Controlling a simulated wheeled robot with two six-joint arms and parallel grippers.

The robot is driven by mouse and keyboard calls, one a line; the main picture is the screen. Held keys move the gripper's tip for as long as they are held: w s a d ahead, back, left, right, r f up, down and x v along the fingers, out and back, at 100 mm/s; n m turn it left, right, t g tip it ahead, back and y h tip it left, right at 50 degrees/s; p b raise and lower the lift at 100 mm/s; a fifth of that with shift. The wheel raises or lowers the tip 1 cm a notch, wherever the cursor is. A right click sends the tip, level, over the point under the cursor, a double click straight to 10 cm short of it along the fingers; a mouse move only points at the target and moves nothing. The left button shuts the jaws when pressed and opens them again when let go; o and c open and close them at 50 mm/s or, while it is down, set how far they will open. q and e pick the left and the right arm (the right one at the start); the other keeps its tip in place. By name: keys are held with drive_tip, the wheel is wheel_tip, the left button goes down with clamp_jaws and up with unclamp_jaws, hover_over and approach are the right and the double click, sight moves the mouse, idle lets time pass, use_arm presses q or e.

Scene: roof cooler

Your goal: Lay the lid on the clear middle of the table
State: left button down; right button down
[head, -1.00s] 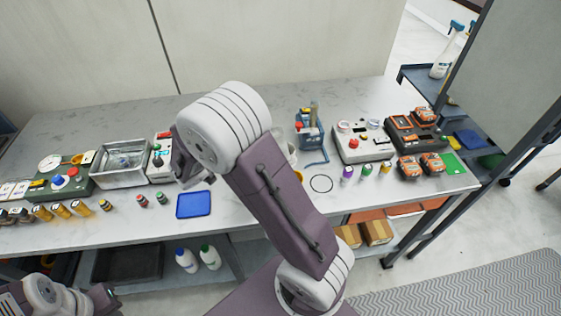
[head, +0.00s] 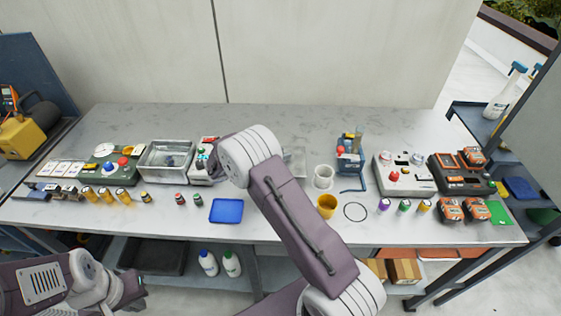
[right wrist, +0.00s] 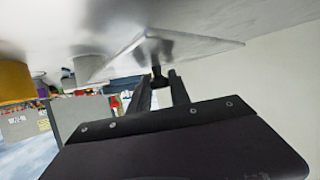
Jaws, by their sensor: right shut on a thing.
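The lid (right wrist: 198,48) is a flat, clear plate with a dark knob (right wrist: 158,72). My right gripper (right wrist: 161,84) is shut on that knob in the right wrist view. The plate lies flat and close to the grey tabletop (head: 290,118); I cannot tell whether it touches. In the head view a pale bit that looks like the lid (head: 297,160) shows just right of my right arm, left of the white cup. My arm hides the right gripper and most of the lid there. My left gripper (head: 128,289) is low at the left, off the table; its fingers are unclear.
A white cup (head: 323,177) and a yellow cup (head: 327,206) stand right of the lid. The strip along the back is bare.

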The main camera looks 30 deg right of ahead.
wheel_tip(320, 180, down, 3)
drive_tip(key=shift+f+p, duration=0.1)
drive_tip(key=shift+p, duration=0.2)
drive_tip(key=shift+f, duration=0.35)
drive_tip(key=shift+f+b, duration=0.2)
drive_tip(key=shift+b, duration=0.2)
drive_tip(key=c, duration=1.2)
unclamp_jaws()
drive_tip(key=shift+r, duration=0.1)
